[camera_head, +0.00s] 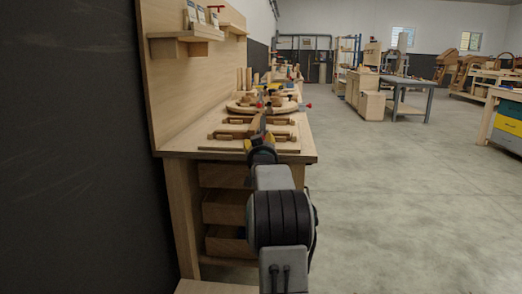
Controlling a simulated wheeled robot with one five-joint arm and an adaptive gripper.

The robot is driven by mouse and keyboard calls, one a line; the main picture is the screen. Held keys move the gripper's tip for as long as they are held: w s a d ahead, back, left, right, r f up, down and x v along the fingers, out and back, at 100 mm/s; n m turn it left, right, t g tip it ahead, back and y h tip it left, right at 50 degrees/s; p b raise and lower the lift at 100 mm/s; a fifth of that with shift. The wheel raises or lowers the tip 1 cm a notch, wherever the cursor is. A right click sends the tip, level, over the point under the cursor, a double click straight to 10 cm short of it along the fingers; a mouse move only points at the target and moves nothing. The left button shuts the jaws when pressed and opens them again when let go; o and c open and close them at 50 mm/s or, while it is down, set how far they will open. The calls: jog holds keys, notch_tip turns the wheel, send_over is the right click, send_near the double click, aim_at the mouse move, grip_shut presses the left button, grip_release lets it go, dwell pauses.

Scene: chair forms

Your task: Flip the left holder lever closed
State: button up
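A workbench (305,157) stands against the left wall, with wooden chair forms and holders on its top. A wooden form piece (226,134) lies near the front of the bench, partly behind my gripper. Behind it is a curved wooden form (238,107) with small red, yellow and dark parts. A red-tipped part (308,105) sticks out at its right end. I cannot tell which part is the left holder lever. My gripper (259,124) is over the front form pieces, small and seen from behind. I cannot tell whether it touches anything or is open.
A wooden back panel (185,75) with small shelves (187,36) rises along the bench's left side. Drawers (226,208) sit under the top. The concrete floor (410,190) to the right is open. A grey table (408,82) stands farther back.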

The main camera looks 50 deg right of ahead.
jog(key=d, duration=0.1)
jog(key=b, duration=0.1)
send_near(262, 129)
jog(key=shift+w+d+f, duration=0.35)
jog(key=shift+w+f, duration=0.1)
jog(key=shift+w, duration=0.2)
jog(key=shift+w+d+f, duration=0.35)
jog(key=shift+w+f, duration=0.05)
jog(key=shift+w, duration=0.25)
grip_shut()
dwell(0.5)
